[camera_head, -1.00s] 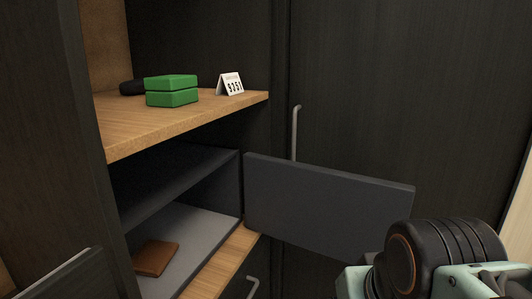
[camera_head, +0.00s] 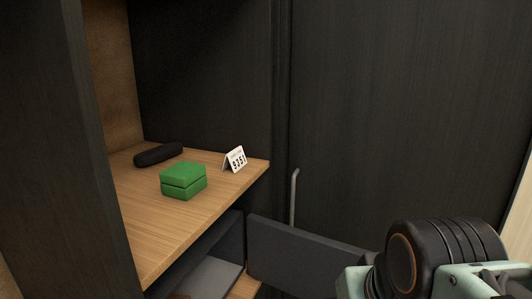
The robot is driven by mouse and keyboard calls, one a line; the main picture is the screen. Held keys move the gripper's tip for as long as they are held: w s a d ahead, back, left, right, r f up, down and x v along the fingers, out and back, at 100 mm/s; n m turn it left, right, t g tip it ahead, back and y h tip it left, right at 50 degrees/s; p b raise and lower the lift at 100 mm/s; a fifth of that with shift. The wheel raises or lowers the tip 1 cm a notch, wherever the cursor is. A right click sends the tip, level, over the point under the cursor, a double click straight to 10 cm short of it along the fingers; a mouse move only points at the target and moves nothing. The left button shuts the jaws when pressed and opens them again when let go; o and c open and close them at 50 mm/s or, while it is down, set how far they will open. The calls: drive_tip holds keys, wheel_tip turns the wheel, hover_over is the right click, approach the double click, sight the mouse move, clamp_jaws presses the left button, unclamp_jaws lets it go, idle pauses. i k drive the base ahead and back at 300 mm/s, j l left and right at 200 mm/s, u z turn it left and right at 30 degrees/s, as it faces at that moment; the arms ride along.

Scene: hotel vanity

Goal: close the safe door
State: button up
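The safe door (camera_head: 305,247) is a flat dark grey panel, swung open to the right of the safe opening. Its lower part is cut off by the picture edge and my arm. The safe (camera_head: 231,238) is a dark grey box under the wooden shelf, with its front open. Only its upper part and a bit of its grey inner shelf show. My arm is at the lower right, overlapping the door's right end in the picture; I cannot tell if it touches. The fingers of my gripper are not visible.
On the wooden shelf (camera_head: 165,225) above the safe sit a green box (camera_head: 183,181), a black case (camera_head: 158,155) and a white number card (camera_head: 235,159). A tall dark cabinet door (camera_head: 400,120) with a metal handle (camera_head: 294,195) stands behind the safe door.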

sight(301, 264)
drive_tip(key=u, duration=0.85)
drive_tip(key=l+u, duration=0.15)
drive_tip(key=u, duration=0.3)
drive_tip(key=k+l+u, duration=0.1)
drive_tip(key=u, duration=0.35)
drive_tip(key=k+l, duration=0.5)
drive_tip(key=l+z, duration=0.2)
drive_tip(key=z, duration=0.15)
drive_tip(key=l+z, duration=0.3)
drive_tip(key=k+l+z, duration=0.2)
drive_tip(key=l, duration=0.3)
drive_tip(key=i+j, duration=0.1)
drive_tip(key=j, duration=0.2)
drive_tip(key=i+j+u, duration=0.1)
drive_tip(key=j, duration=0.2)
